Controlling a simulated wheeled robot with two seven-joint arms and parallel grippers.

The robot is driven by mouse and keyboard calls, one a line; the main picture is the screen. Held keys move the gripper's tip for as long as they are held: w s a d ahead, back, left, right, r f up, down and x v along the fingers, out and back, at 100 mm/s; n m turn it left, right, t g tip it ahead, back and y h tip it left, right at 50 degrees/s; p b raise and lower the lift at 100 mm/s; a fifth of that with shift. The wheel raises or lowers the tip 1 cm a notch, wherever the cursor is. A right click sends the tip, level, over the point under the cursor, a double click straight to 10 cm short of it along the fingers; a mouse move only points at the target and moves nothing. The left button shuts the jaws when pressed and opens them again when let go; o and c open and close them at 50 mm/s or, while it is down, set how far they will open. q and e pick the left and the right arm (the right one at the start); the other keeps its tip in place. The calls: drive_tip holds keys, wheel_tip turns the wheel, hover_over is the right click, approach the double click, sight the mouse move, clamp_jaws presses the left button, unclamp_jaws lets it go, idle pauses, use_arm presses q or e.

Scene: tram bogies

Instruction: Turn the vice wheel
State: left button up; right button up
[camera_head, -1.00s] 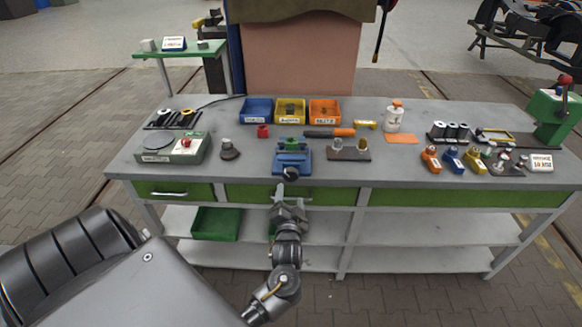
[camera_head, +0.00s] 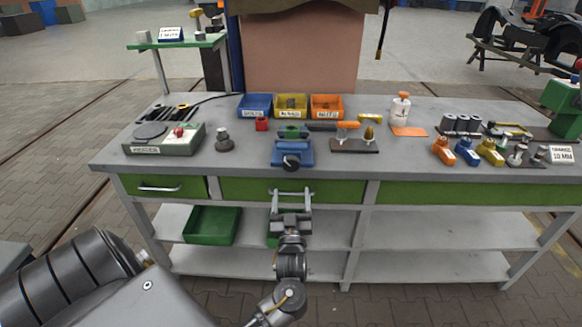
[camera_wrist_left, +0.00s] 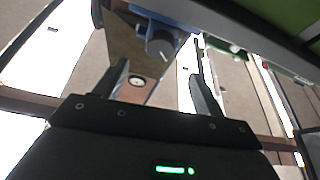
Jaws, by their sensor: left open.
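The blue vice (camera_head: 292,150) stands at the front edge of the workbench, with a green piece at its top. Its dark round wheel (camera_head: 291,163) faces me at the front. My left gripper (camera_head: 290,193) is open and empty, in front of the bench and below the wheel in the head view. Its two fingers point toward the bench, spread apart. In the left wrist view the wheel (camera_wrist_left: 160,43) shows beyond the gap between the open fingers (camera_wrist_left: 159,62), apart from them. My right gripper is not in view.
The grey bench top (camera_head: 240,170) has a green drawer front (camera_head: 330,190) under its edge. A grey-green box (camera_head: 165,140) and a dark knobbed piece (camera_head: 224,141) stand left of the vice. Blue, yellow and orange bins are behind.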

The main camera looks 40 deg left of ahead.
sight(291, 167)
use_arm(q)
drive_tip(key=p+x, duration=0.2)
drive_tip(key=x, duration=0.7)
drive_tip(key=shift+w+a+r, duration=0.1)
drive_tip(key=shift+r, duration=0.05)
drive_tip(key=shift+w+a+r, duration=0.15)
drive_tip(key=shift+w+a, duration=0.25)
drive_tip(key=shift+w, duration=0.05)
drive_tip(key=shift+c, duration=0.3)
drive_tip(key=c, duration=0.9)
